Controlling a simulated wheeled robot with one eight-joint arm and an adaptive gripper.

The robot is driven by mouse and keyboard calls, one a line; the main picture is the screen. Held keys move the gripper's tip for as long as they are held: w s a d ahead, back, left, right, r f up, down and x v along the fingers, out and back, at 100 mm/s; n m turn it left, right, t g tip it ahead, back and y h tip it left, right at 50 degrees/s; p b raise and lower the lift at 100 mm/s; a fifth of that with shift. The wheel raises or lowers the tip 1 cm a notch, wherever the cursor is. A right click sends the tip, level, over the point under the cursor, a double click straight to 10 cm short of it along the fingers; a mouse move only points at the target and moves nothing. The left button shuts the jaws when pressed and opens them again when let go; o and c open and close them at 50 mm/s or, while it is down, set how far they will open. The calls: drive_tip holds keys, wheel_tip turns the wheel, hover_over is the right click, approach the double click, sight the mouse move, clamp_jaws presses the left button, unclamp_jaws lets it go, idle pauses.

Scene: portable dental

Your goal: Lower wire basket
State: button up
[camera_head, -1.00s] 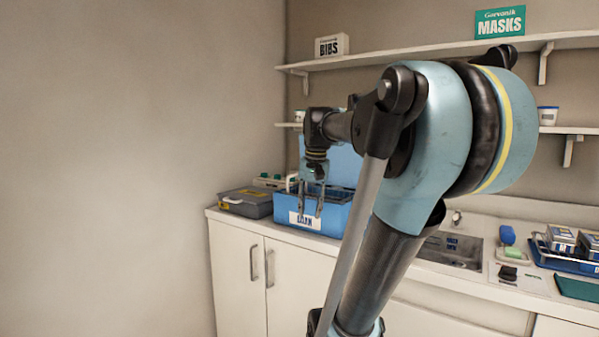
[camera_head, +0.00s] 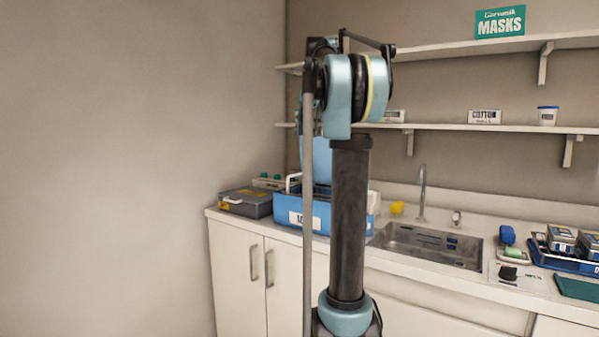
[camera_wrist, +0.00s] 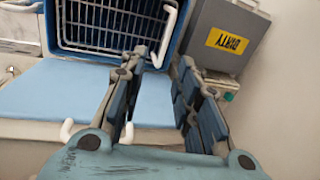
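The wire basket (camera_wrist: 112,22) shows in the wrist view as a pale grid inside the blue box (camera_wrist: 50,30), with a white handle (camera_wrist: 167,38) at its right side. How deep it sits is unclear. The blue box also stands on the counter in the head view (camera_head: 283,213), partly hidden by my arm. My gripper (camera_wrist: 162,62) is open, with nothing visible between its fingers. In the wrist view its fingertips overlap the box's near right corner. In the head view my gripper is hidden.
The box's light blue lid (camera_wrist: 60,100) stands raised. A grey case (camera_head: 247,203) marked DIRTY (camera_wrist: 228,42) is beside the box. A sink (camera_head: 430,245) with a tap (camera_head: 422,190) lies to the right, then a blue tray (camera_head: 565,262). Shelves (camera_head: 470,129) run above the counter.

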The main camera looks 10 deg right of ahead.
drive_tip(key=shift+m, duration=0.3)
drive_tip(key=w+f, duration=0.1)
drive_tip(key=f, duration=0.4)
drive_tip(key=w+a+f, duration=0.1)
drive_tip(key=w+f, duration=0.1)
drive_tip(key=f, duration=0.3)
drive_tip(key=w+a+f, duration=0.1)
drive_tip(key=f, duration=0.4)
drive_tip(key=shift+w+f, duration=0.2)
drive_tip(key=shift+w, duration=0.05)
clamp_jaws()
